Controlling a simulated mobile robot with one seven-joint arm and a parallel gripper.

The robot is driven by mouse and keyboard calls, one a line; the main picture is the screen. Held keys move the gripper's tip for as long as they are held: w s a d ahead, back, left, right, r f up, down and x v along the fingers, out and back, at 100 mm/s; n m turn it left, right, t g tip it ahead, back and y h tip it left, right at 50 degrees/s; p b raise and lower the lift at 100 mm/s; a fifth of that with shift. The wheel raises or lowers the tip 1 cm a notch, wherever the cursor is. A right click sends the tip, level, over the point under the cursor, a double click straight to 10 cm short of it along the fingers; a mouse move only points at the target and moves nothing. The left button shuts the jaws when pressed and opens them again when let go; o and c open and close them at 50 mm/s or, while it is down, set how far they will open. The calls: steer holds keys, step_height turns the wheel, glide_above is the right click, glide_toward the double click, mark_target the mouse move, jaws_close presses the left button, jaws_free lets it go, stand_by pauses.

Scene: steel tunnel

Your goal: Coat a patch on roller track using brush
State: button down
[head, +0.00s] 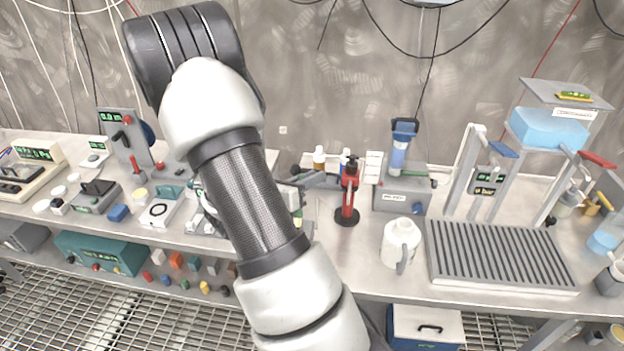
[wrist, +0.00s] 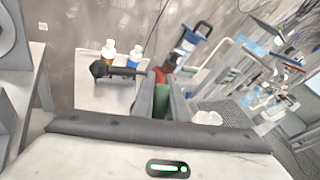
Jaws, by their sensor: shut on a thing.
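My gripper (wrist: 161,98) shows in the wrist view, its two dark fingers closed around a green piece (wrist: 161,106). This is likely the brush handle; its bristles cannot be made out. In the head view my arm hides most of the gripper. A wide tray of parallel dark bars in a pale frame, likely the roller track (head: 500,255), lies on the bench at the right. It also shows in the wrist view (wrist: 237,112), right of the fingers and apart from them. I cannot make out a coated patch on it.
A red and black stand (head: 348,192) and a white jug (head: 401,243) stand left of the track. A grey box with a blue filter (head: 402,188) is behind. Small bottles (wrist: 108,50) stand beyond my gripper. Instruments crowd the left bench.

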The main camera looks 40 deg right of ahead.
steer(key=shift+w, duration=0.1)
step_height(320, 180, up, 3)
steer(key=shift+f+p, duration=0.1)
steer(key=shift+p, duration=1.05)
steer(key=w+a+n+t+y+p, duration=0.1)
steer(key=w+a+n+t, duration=0.2)
steer(key=a, duration=1.3)
steer(key=w+a+n+t+y+p, duration=0.2)
steer(key=w+a+n+t, duration=0.1)
steer(key=a, duration=1.3)
steer(key=shift+w+t, duration=0.8)
